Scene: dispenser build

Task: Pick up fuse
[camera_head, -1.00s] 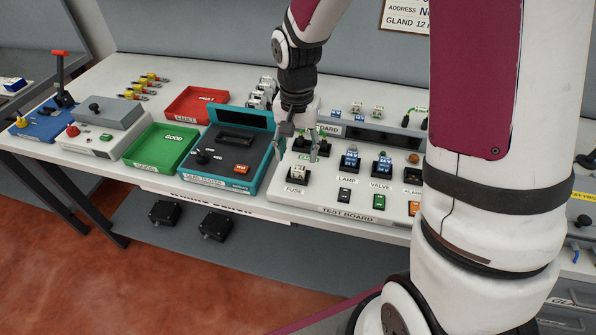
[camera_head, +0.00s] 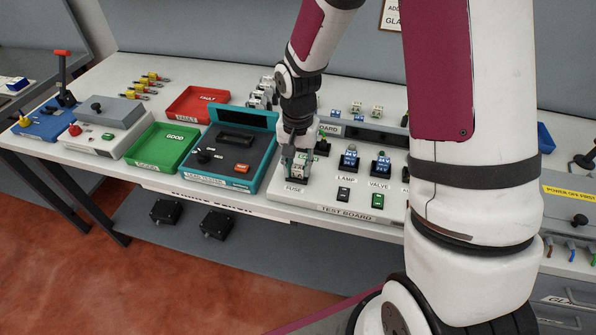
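The fuse (camera_head: 298,174) is a small pale block in its holder above the FUSE label, at the left end of the white test board (camera_head: 345,208). My gripper (camera_head: 299,164) points down right at the fuse, with its fingers around the fuse's upper part. The fingers partly hide the fuse. Whether they press on it or stand a little apart from it is too small to tell. The fuse still appears seated on the board.
The teal lead tester (camera_head: 227,160) stands just left of the test board. Blue LAMP (camera_head: 348,160) and VALVE (camera_head: 381,164) parts stand to the right. Green GOOD (camera_head: 160,150) and red FAULT (camera_head: 200,104) trays lie farther left. My arm hides the board's right end.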

